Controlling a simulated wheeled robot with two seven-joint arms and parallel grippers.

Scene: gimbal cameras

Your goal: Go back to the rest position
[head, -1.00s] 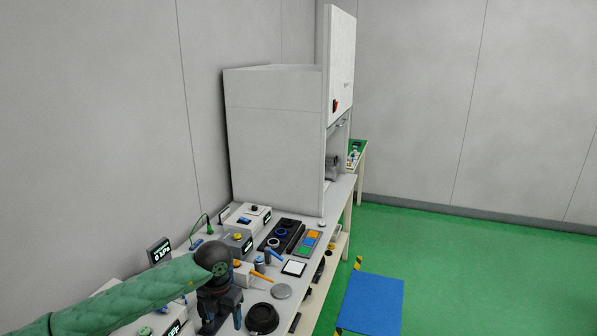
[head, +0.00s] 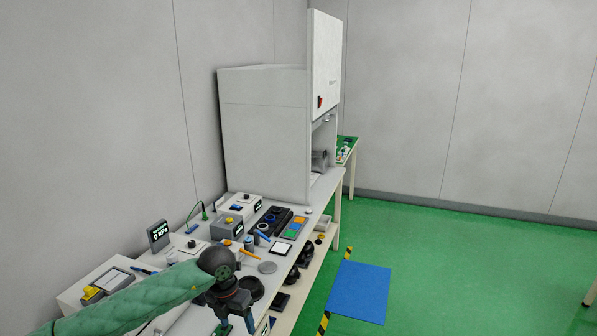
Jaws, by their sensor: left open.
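My left gripper (head: 236,322) is at the bottom of the head view, at the end of my green-sleeved left arm. It points down over the front edge of the long workbench (head: 322,190). It is open, and I see nothing held between its fingers, though the tips run close to the picture's lower edge. My right gripper is out of view.
A blue mat (head: 360,292) lies on the open green floor (head: 450,260) at right.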

